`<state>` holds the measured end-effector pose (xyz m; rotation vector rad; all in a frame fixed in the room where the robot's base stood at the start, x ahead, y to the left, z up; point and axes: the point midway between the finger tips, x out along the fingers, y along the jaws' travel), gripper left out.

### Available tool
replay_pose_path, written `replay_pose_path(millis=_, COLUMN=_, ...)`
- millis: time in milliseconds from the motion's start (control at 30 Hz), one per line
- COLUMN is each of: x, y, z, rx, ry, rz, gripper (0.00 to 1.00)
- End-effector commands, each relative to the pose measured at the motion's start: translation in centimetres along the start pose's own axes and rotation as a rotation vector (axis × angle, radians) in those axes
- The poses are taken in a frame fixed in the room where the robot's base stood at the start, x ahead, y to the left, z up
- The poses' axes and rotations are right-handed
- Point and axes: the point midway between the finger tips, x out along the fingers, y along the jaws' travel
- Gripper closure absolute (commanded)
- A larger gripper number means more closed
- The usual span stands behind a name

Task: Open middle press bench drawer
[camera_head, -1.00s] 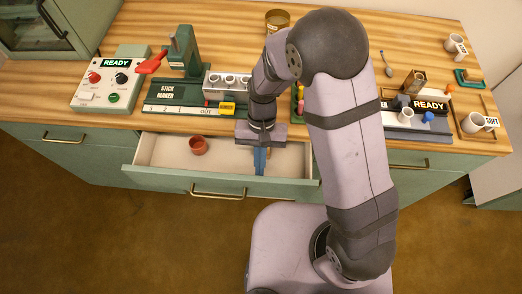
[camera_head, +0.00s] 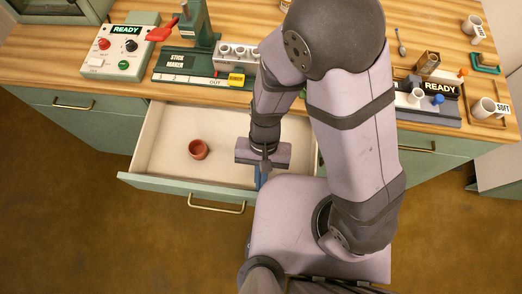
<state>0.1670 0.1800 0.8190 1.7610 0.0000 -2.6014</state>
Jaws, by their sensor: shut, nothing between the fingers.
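The middle drawer (camera_head: 160,150) of the green bench (camera_head: 110,130) stands pulled out, with its pale inside showing. Its brass handle (camera_head: 217,207) is on the front panel. A small terracotta pot (camera_head: 198,149) sits inside. My gripper (camera_head: 258,178) is over the right part of the drawer, pointing down near the inner side of the front panel. It is shut with nothing held. My arm hides the right end of the drawer.
The stick maker (camera_head: 195,60) and a control box (camera_head: 120,52) marked READY stand on the wooden top. Another READY device (camera_head: 430,105) and a SOFT cup (camera_head: 483,107) are at right. Closed drawers with brass handles (camera_head: 74,105) flank the open one. The floor in front at left is clear.

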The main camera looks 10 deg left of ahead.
Motion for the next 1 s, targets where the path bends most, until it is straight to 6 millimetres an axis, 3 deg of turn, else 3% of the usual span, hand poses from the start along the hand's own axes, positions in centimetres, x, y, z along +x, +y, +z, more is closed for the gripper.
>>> replay_pose_path(millis=467, x=-1.3, y=0.0, z=0.1, rx=0.001, ry=0.0, rz=-0.001, gripper=1.0)
replay_pose_path(millis=1000, x=-7.7, y=0.0, z=0.2, rx=0.001, ry=0.0, rz=0.0, gripper=1.0)
